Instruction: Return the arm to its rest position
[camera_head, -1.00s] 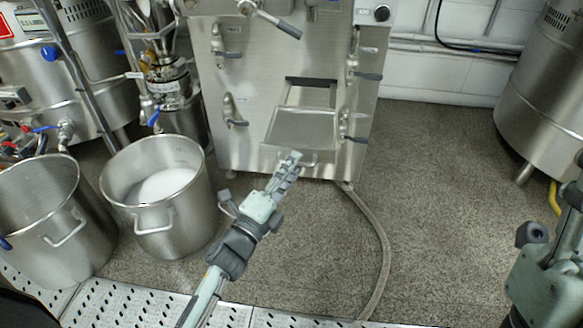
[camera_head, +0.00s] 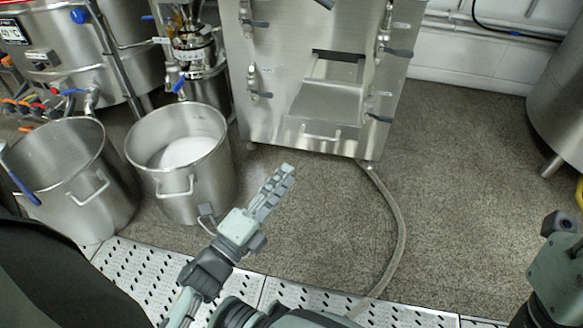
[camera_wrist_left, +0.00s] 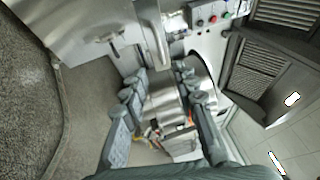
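In the head view my left gripper (camera_head: 277,185) reaches up from the bottom over the floor, in front of the steel machine. It is empty, and seen from the side its fingers overlap. In the left wrist view its two fingers (camera_wrist_left: 161,75) stand apart with nothing between them. Part of my right arm (camera_head: 558,275) shows at the lower right edge; its fingers are cut off by the frame, so I cannot tell their state.
A steel pot with white contents (camera_head: 230,160) stands left of my left gripper, with another pot (camera_head: 100,170) further left. The steel machine (camera_head: 290,75) stands behind. A hose (camera_head: 398,215) lies on the floor. Perforated plates (camera_head: 140,275) run along the front. Floor right of the hose is clear.

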